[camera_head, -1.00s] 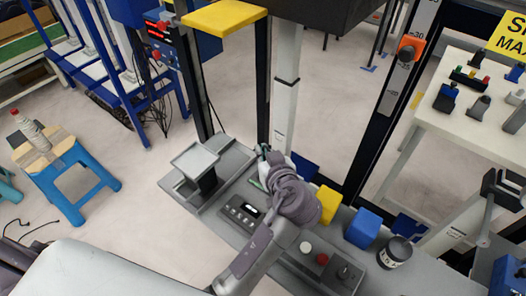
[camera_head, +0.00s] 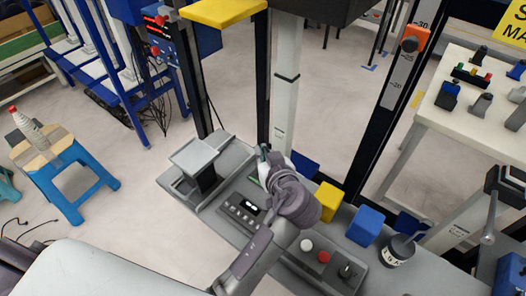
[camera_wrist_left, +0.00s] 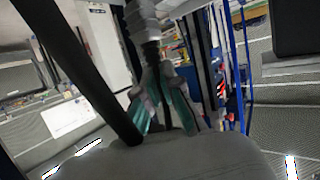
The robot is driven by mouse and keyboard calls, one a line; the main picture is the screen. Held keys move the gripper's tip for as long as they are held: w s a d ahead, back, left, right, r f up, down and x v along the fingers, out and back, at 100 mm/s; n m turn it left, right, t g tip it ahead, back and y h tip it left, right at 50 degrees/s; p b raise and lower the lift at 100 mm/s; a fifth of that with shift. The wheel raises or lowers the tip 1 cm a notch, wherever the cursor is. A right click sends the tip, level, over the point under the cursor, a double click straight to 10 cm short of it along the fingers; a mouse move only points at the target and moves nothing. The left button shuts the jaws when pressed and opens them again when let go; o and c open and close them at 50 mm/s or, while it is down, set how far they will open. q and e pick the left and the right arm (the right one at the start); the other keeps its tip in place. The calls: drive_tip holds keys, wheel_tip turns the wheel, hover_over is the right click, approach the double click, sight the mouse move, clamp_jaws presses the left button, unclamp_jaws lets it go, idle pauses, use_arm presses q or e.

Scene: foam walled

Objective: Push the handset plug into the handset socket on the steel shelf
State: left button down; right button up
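My left arm reaches in from the bottom. Its gripper (camera_head: 264,158) is small and partly hidden by its own wrist, over the grey shelf (camera_head: 228,222) beside the white column. In the left wrist view my two green-sided fingers (camera_wrist_left: 160,98) show, with a narrow dark stem (camera_wrist_left: 152,50) at and between their tips. Above it is a grey ribbed piece (camera_wrist_left: 145,20). I cannot tell whether the stem is the handset plug or whether the fingers close on it. I cannot make out the handset socket. My right gripper is not in view.
A white column (camera_head: 284,110) and dark posts rise behind the shelf. A control panel (camera_head: 241,211), yellow block (camera_head: 328,201), blue block (camera_head: 366,226) and dark jar (camera_head: 398,250) stand along it. A raised square plate (camera_head: 194,156) is at its left end.

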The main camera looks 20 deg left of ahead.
use_arm(q)
drive_tip(key=shift+f+b, duration=0.35)
drive_tip(key=shift+f, duration=0.15)
drive_tip(key=c, duration=1.2)
unclamp_jaws()
drive_tip(key=shift+r, duration=0.1)
drive_tip(key=shift+c, duration=0.2)
drive_tip(key=shift+r, duration=0.1)
